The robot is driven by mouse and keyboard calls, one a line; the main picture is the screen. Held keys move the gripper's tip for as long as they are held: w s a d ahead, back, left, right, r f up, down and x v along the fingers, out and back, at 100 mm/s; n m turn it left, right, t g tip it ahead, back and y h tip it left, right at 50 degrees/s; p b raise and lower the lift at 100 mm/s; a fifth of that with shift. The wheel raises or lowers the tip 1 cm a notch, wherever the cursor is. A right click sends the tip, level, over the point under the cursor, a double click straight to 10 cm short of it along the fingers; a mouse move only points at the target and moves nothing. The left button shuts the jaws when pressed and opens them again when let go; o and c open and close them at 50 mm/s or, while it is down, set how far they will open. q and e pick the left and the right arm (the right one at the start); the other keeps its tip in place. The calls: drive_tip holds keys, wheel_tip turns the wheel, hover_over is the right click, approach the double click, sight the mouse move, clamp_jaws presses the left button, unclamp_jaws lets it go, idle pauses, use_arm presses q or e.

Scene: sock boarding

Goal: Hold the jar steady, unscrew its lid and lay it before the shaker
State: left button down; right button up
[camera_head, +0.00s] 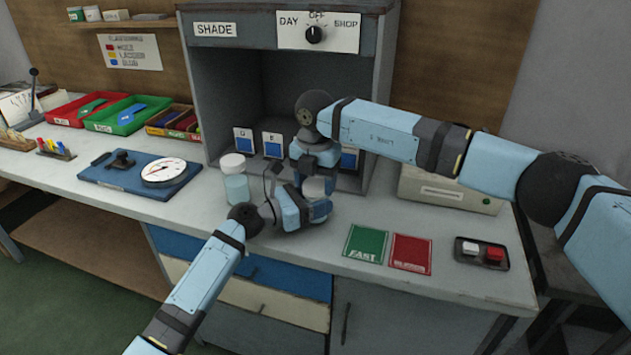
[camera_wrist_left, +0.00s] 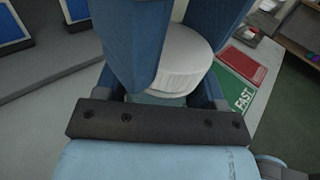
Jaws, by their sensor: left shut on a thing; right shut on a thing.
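The jar (camera_wrist_left: 158,99) is mostly hidden; a sliver of its body shows below its round white lid (camera_wrist_left: 186,62) in the left wrist view. My left gripper (camera_head: 312,208) is shut around the jar from the front left. My right gripper (camera_head: 317,172) comes down from above, its blue fingers shut on the lid from both sides. The lid appears seated on the jar; any gap between them is hidden. The shaker (camera_head: 236,185), a clear container with pale blue contents and a white cap, stands upright on the bench to the left of both grippers.
The grey light booth (camera_head: 215,90) stands behind the grippers, with blue-marked cards (camera_head: 272,145) inside.

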sight(315, 184)
use_arm(q)
drive_tip(key=shift+w+a, duration=0.2)
drive_tip(key=shift+a, duration=0.1)
use_arm(e)
drive_tip(key=shift+d, duration=0.1)
drive_tip(key=o, duration=1)
use_arm(q)
drive_tip(key=shift+s+d, duration=0.1)
drive_tip(key=shift+d, duration=0.05)
drive_tip(key=shift+s+d, duration=0.1)
drive_tip(key=shift+d, duration=0.05)
use_arm(e)
wheel_tip(315, 184, up, 4)
drive_tip(key=shift+r, duration=0.2)
wheel_tip(315, 184, up, 4)
drive_tip(key=shift+f+n, duration=0.1)
drive_tip(key=shift+n, duration=0.5)
drive_tip(key=shift+c, duration=0.4)
drive_tip(key=shift+f, duration=3.9)
